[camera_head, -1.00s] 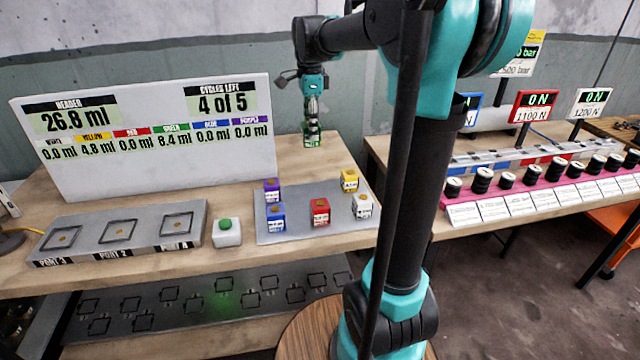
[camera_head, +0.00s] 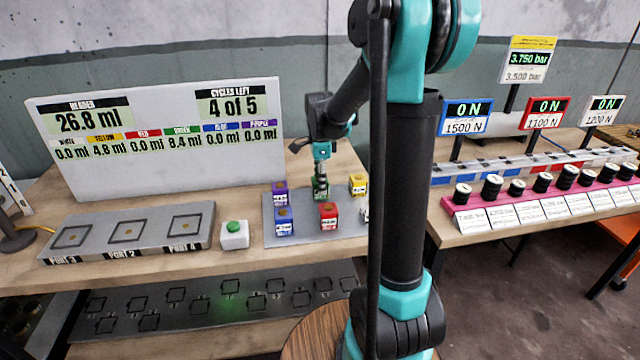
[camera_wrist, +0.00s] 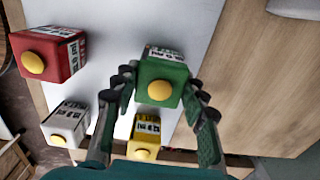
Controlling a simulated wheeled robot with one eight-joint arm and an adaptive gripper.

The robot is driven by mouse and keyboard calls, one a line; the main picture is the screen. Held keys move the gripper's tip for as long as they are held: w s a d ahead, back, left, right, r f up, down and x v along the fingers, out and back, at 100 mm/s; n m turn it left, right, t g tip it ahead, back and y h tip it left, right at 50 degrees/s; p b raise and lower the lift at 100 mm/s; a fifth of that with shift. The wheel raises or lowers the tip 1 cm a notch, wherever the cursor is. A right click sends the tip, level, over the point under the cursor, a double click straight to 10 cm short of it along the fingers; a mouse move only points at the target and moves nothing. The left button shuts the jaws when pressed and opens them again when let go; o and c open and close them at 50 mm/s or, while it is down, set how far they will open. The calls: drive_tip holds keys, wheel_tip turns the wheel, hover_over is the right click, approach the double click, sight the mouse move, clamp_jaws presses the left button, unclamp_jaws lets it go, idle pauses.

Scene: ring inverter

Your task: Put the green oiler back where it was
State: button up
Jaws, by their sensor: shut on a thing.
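The green oiler (camera_wrist: 162,78) is a green cube with a pale label and a yellow round cap. My gripper (camera_wrist: 160,100) is shut on it, one finger on each side, in the wrist view. In the head view my gripper (camera_head: 321,175) points down with the green oiler (camera_head: 320,188) at the back of the grey tray (camera_head: 300,232). The oiler is between the purple oiler (camera_head: 280,192) and the yellow oiler (camera_head: 358,184), behind the red oiler (camera_head: 328,216). I cannot tell whether it touches the tray.
A blue oiler (camera_head: 284,221) stands at the tray's left. The white oiler (camera_wrist: 67,124) is partly hidden by my arm in the head view. Left of the tray are a green button (camera_head: 234,228), a three-place port block (camera_head: 128,235) and a display board (camera_head: 160,140).

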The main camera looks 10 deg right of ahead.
drive_tip(key=shift+f, duration=0.25)
drive_tip(key=shift+f, duration=0.15)
drive_tip(key=o, duration=1.2)
wheel_tip(320, 180, up, 12)
drive_tip(key=shift+r, duration=0.2)
